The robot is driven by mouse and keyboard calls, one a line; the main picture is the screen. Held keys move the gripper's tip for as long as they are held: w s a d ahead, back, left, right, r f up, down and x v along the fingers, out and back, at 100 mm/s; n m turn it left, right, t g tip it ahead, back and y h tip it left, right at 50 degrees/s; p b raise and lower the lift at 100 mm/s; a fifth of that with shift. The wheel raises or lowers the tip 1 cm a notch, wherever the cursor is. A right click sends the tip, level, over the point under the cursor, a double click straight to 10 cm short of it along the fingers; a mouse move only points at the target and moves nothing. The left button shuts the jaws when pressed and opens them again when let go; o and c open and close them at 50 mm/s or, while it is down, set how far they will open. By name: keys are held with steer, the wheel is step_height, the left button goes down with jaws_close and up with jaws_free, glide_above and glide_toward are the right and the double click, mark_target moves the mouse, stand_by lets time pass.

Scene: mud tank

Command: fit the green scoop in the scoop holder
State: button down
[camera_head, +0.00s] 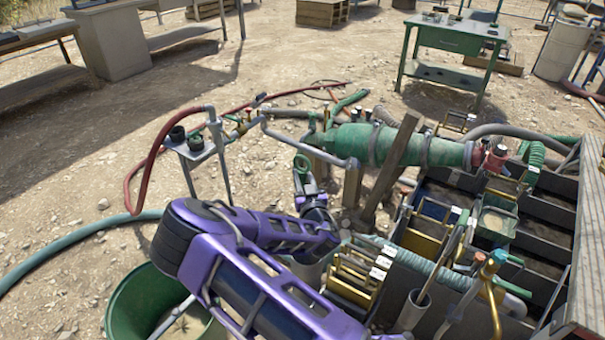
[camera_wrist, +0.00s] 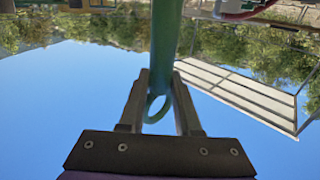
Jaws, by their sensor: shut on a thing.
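My gripper (camera_wrist: 161,76) is shut on the green scoop (camera_wrist: 166,35). In the wrist view its handle stands between the two fingers, with a ring at the handle's end. In the head view a green loop of the scoop (camera_head: 302,163) shows just above my gripper (camera_head: 308,185), left of the large green pipe; the scoop's lower part is hidden behind my arm. A grey tube-like holder (camera_head: 411,312) stands at the lower right with a thin tool in it. I cannot tell for sure whether it is the scoop holder.
A large green pipe (camera_head: 352,142) lies behind my gripper, with a wooden post (camera_head: 392,165) against it. Yellow-framed racks (camera_head: 355,275) and the divided tank (camera_head: 552,212) fill the right. A green bucket (camera_head: 128,300) stands at lower left. Open dirt lies left.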

steer(key=shift+f, duration=3)
step_height(320, 180, down, 7)
steer(key=shift+f, duration=2.4)
steer(key=c, duration=0.5)
jaws_free()
